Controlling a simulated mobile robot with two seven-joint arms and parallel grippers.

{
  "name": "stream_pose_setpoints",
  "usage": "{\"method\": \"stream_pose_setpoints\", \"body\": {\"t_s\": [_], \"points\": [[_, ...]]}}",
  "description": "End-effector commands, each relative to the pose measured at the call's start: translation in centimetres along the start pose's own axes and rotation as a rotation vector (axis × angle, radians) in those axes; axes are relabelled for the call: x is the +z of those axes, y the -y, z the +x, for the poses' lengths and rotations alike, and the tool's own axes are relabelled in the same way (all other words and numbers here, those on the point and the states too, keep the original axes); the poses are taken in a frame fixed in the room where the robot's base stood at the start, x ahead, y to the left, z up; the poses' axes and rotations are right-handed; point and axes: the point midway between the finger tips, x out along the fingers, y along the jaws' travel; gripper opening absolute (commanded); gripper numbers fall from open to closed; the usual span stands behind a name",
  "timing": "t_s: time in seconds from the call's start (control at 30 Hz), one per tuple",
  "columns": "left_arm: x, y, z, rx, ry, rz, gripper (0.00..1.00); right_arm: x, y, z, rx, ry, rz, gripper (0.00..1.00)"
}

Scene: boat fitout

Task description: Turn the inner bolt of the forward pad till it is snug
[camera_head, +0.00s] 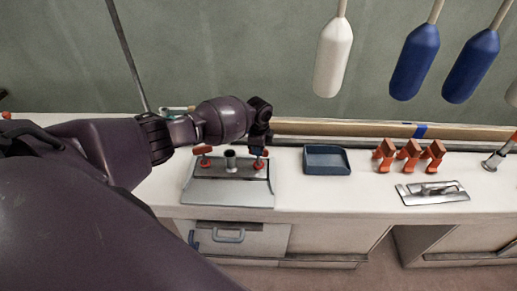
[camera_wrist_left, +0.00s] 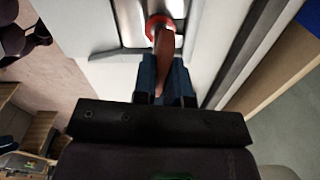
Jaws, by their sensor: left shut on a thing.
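A grey metal pad (camera_head: 228,187) lies on the white counter, with a grey post (camera_head: 230,160) at its middle. A red bolt (camera_head: 204,161) stands at the pad's left side. My left gripper (camera_head: 259,150) points down at the pad's right side, around a second red bolt (camera_head: 258,163). In the left wrist view, my left gripper (camera_wrist_left: 165,78) has its blue fingers shut on this bolt's red handle (camera_wrist_left: 164,45). The bolt's round red head shows beyond the fingertips, against the pad. Its lower end is hidden. My right gripper is not in view.
A dark blue tray (camera_head: 326,160) sits right of the pad. Several orange clamps (camera_head: 409,154) and a metal plate with a handle (camera_head: 432,192) are farther right. White and blue fenders (camera_head: 415,60) hang above. The counter between pad and tray is clear.

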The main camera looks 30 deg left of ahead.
Motion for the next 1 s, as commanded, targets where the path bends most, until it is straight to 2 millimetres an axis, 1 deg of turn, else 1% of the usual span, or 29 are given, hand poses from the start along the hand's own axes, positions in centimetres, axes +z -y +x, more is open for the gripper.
{"method": "stream_pose_setpoints", "body": {"t_s": [0.03, 0.33, 0.37, 0.5, 0.53, 0.83, 0.93, 1.0], "points": [[-0.1, 0.5, -0.7, -0.011, -0.004, 0.002, 0.0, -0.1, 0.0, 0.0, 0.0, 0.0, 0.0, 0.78], [-0.1, 0.5, -0.7, -0.012, -0.005, 0.002, 0.0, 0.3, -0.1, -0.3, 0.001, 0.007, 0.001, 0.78], [-0.1, 0.5, -0.7, -0.012, -0.005, 0.002, 0.14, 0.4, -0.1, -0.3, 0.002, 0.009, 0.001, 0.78], [-0.1, 0.4, -0.5, -0.009, -0.003, 0.002, 0.36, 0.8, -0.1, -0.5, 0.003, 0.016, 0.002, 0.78], [-0.1, 0.3, -0.5, -0.008, -0.003, 0.002, 0.38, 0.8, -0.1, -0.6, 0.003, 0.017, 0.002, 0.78], [0.0, 0.2, -0.4, -0.004, -0.002, 0.002, 0.38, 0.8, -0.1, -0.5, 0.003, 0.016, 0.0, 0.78], [0.0, 0.2, -1.1, -0.004, -0.002, 0.002, 0.38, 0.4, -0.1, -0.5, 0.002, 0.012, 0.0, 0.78], [0.0, 0.2, -2.1, -0.005, -0.003, 0.003, 0.38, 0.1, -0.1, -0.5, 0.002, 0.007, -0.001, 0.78]]}}
